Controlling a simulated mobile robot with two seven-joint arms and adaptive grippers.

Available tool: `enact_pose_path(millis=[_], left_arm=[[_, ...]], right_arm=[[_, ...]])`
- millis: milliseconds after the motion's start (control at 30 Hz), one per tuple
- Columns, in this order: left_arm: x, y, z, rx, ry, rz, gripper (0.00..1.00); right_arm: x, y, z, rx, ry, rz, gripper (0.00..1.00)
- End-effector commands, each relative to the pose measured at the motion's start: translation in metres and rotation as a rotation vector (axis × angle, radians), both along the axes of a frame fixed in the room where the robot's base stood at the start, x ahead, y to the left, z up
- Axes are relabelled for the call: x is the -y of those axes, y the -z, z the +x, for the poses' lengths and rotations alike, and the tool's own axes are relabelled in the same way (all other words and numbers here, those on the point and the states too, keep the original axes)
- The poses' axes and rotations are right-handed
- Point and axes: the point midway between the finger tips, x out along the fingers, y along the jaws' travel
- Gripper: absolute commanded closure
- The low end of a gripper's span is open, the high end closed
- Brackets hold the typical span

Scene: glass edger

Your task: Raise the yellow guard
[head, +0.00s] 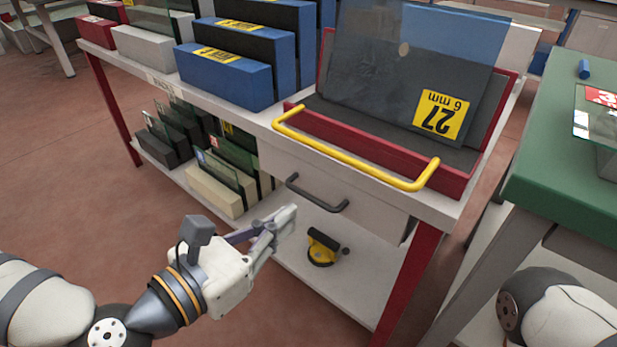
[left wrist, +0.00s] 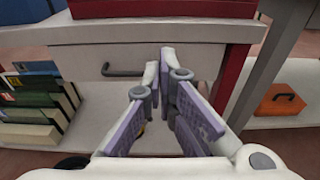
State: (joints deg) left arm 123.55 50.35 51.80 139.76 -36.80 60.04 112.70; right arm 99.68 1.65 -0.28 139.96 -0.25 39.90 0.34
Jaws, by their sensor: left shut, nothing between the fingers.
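The yellow guard (head: 352,157) is a bent yellow bar along the front of a red-framed tray (head: 455,183) on the bench top. It sits low, level with the tray's front edge. The tray holds dark glass panes with a yellow "27 6 mm" label (head: 441,114). My left gripper (head: 285,222) is shut and empty, below the guard and in front of the bench, near the drawer with a dark handle (head: 317,193). In the left wrist view the gripper (left wrist: 159,68) points at the drawer front, with the dark handle (left wrist: 122,72) to its left. My right gripper is out of view.
A lower shelf (head: 335,290) bears a yellow-and-black tool (head: 322,247) and racks of glass (head: 215,185). Blue blocks (head: 225,77) stand on the bench at left. A red bench leg (head: 405,285) and green table (head: 560,150) are to the right. Open floor lies at left.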

Motion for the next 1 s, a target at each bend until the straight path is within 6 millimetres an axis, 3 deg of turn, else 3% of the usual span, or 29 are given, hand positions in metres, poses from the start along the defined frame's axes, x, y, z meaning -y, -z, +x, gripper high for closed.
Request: enact_pose_path(millis=[233,633,800,1000], left_arm=[[0.010,0.003,0.012,0.000,0.005,0.004,1.00],[0.061,0.016,0.081,0.000,0.005,0.004,1.00],[0.056,-0.015,0.076,0.001,0.003,0.004,1.00],[0.054,-0.025,0.073,-0.001,0.002,0.003,1.00]], right_arm=[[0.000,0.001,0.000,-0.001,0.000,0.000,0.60],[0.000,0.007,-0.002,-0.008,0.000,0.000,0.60],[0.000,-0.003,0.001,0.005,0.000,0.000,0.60],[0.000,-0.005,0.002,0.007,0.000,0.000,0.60]])
